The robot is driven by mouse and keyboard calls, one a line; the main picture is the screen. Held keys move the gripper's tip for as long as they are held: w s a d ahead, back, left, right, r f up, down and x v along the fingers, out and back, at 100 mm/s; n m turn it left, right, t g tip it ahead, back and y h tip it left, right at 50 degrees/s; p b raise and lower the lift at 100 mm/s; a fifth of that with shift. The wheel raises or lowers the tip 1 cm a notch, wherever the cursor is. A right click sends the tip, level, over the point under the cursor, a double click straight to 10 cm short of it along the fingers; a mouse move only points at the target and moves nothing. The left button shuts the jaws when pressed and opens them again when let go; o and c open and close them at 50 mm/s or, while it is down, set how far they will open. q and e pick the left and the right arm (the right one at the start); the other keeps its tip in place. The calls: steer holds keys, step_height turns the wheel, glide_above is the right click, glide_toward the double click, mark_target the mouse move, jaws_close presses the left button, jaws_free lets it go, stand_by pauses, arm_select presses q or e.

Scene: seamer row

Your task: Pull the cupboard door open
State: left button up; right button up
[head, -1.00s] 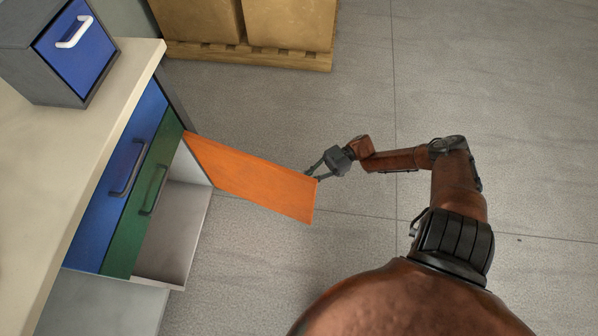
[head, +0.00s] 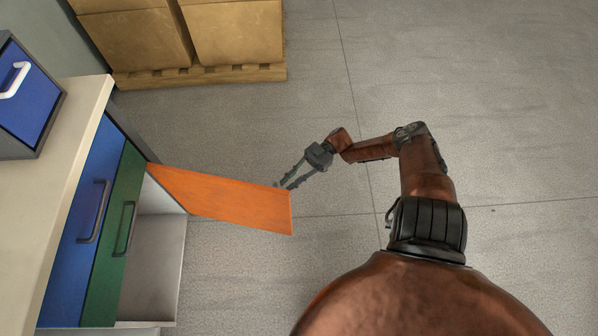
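The orange cupboard door (head: 225,200) stands swung wide out from the cupboard (head: 158,262), hinged at its far side. The cupboard's pale inside shows below the green drawer front and looks empty where visible. My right gripper (head: 284,187) is at the far top corner of the door's free edge. Its two fingers are spread with a gap between them, and nothing shows held. The tips are close to the door; whether they touch it I cannot tell. My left gripper is out of view.
A blue drawer (head: 88,225) and a green drawer (head: 125,225) sit under the pale counter (head: 50,180), which carries a grey box with a blue front (head: 28,95). Boxes on a pallet (head: 200,75) stand at the back. The floor to the right is clear.

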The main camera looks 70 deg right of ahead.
steer(key=v, duration=0.6)
stand_by(0.4)
